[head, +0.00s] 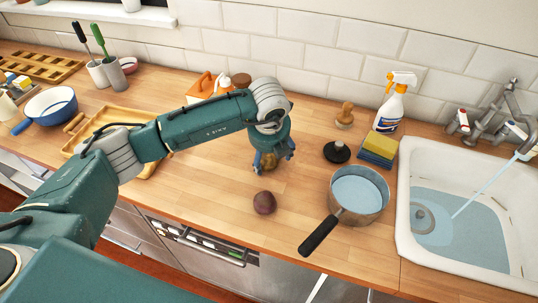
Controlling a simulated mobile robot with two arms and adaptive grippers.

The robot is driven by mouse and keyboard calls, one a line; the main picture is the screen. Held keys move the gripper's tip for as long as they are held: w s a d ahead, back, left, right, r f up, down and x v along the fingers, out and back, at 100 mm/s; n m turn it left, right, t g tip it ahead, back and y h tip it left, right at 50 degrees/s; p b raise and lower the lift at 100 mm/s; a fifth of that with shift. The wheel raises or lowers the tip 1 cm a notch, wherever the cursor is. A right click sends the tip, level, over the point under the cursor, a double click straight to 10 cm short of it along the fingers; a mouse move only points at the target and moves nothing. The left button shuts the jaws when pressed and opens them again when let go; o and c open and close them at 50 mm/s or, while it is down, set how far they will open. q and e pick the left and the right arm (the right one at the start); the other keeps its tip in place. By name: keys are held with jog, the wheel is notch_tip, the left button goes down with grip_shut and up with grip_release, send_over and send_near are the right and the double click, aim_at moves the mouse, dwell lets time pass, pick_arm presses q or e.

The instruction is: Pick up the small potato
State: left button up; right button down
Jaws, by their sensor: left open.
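A small brownish thing (268,161) shows between the fingers of my left gripper (271,164), low over the middle of the wooden counter; it may be the small potato, mostly hidden by the fingers. The left gripper points down and is open. I cannot tell whether its fingers touch the thing. A round, dark reddish-brown item (264,202), like a potato or beet, lies on the counter in front of the gripper, apart from it. My right gripper is not in view.
A pot (358,190) with its handle toward the front stands to the right, beside a white sink (405,225) with running water. A black lid-like item (336,152), sponges (378,151) and a spray bottle (391,108) stand behind. A wooden tray (91,126) lies left.

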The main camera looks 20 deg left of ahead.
pick_arm(q)
jog(key=shift+f, duration=0.15)
jog(key=shift+c, duration=0.5)
jog(key=c, duration=1.2)
jog(key=shift+r, duration=0.2)
